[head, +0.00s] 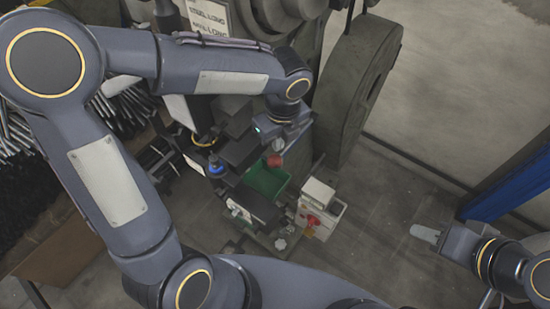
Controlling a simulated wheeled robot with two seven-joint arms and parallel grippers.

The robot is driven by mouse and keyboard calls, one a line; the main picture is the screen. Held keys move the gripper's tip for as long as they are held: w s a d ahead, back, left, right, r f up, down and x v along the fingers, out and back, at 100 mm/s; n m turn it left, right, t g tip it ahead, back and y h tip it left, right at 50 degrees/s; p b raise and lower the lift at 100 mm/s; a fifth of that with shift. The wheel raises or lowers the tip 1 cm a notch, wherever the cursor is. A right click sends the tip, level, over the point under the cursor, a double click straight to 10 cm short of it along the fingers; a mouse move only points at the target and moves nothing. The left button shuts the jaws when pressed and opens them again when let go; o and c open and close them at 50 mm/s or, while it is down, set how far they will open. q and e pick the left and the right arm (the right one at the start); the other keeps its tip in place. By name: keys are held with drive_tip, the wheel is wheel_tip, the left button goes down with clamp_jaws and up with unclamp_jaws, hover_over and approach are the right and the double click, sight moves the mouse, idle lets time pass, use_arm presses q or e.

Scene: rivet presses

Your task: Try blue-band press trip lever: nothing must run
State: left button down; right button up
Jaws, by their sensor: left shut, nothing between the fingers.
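My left arm reaches from the left over a dark press (240,150). My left gripper (277,142) is shut and empty, just above a red knob (274,161). The knob may be the trip lever's end; I cannot tell whether the gripper touches it. A small blue part (215,168) shows on the press's left side; whether it is the blue band is unclear. My arm hides the press's upper part. My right gripper (425,233) is at the lower right, away from the press, over bare floor; its finger opening is not clear.
A green tray (266,181) lies below the red knob. A pale box with a red switch (318,212) stands to its right. A large grey wheel (358,85) rises behind. Dark rods (130,110) fill the left. Floor (390,190) is free right of the press.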

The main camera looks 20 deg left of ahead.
sight(277, 162)
use_arm(q)
drive_tip(key=shift+w+a+f+b, duration=0.1)
drive_tip(key=shift+a+f+b, duration=0.05)
drive_tip(key=shift+f+b, duration=1.5)
drive_tip(key=shift+w+a+f+b, duration=0.1)
drive_tip(key=shift+a+f+b, duration=0.05)
drive_tip(key=shift+f+b, duration=1.5)
drive_tip(key=shift+f, duration=0.15)
wheel_tip(277, 162, down, 4)
drive_tip(key=b, duration=0.2)
drive_tip(key=shift+f+b, duration=0.25)
drive_tip(key=shift+b, duration=0.1)
drive_tip(key=shift+s, duration=0.1)
